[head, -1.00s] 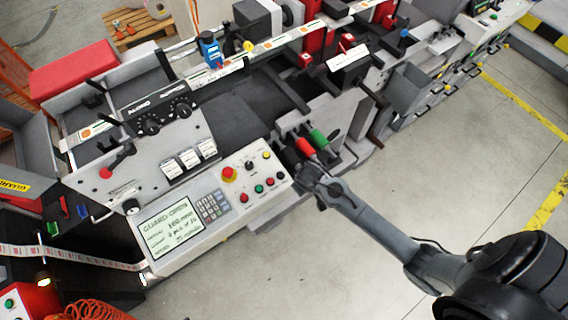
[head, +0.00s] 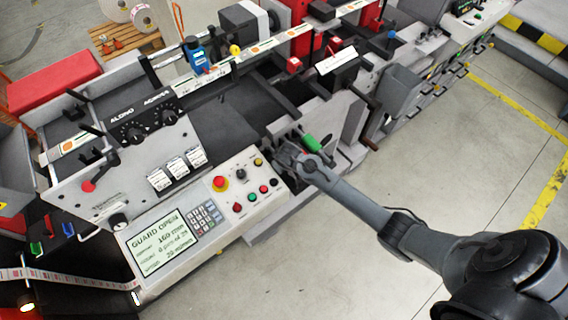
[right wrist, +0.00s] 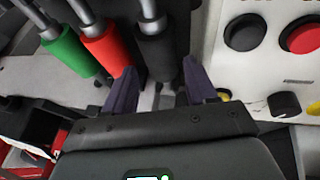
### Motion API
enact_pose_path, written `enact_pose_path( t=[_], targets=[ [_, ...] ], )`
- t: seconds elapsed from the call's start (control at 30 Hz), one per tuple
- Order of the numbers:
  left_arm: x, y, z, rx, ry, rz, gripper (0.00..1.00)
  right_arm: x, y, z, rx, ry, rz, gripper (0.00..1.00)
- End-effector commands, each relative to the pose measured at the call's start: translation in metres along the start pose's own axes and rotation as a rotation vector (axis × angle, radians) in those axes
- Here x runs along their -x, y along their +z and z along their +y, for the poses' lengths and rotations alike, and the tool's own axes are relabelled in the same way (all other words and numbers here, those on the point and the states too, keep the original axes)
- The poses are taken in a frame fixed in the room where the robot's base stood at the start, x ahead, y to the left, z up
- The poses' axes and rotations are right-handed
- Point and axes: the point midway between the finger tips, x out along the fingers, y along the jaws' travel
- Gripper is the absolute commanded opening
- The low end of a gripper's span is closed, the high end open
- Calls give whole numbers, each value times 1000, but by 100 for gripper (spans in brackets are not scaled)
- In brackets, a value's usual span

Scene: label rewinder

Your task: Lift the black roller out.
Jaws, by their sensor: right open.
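The black roller (right wrist: 157,55) hangs on a grey metal shaft in the right wrist view. My right gripper (right wrist: 159,80) is open, with one dark finger on each side of the black roller's lower end; I cannot tell whether either finger touches it. The red roller (right wrist: 106,50) and the green roller (right wrist: 68,52) stand side by side to its left. In the head view my right gripper (head: 286,153) is at the machine's front, left of the green roller (head: 314,143). My left gripper is not in view.
A control panel (head: 208,205) with buttons and a screen reading "GUARD OPEN" lies just left of my right gripper. Its buttons (right wrist: 245,33) are close in the right wrist view. Grey machine plates stand behind and right. Open floor (head: 370,240) lies in front.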

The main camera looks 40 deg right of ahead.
Motion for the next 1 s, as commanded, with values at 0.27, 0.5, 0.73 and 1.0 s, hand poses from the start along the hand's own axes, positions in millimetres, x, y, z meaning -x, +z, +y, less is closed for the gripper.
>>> enact_pose_path(
  t=[0.27, 0.5, 0.73, 1.0],
  targets=[
    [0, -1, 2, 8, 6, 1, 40, -33, 3, -1, 1, 1, -2, 57],
    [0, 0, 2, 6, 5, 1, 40, -43, 3, -1, 1, 1, -1, 57],
    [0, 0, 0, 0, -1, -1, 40, -43, 3, -1, 1, 1, -1, 49],
    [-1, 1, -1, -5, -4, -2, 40, -43, 3, -1, 1, 1, -1, 8]
  ],
)
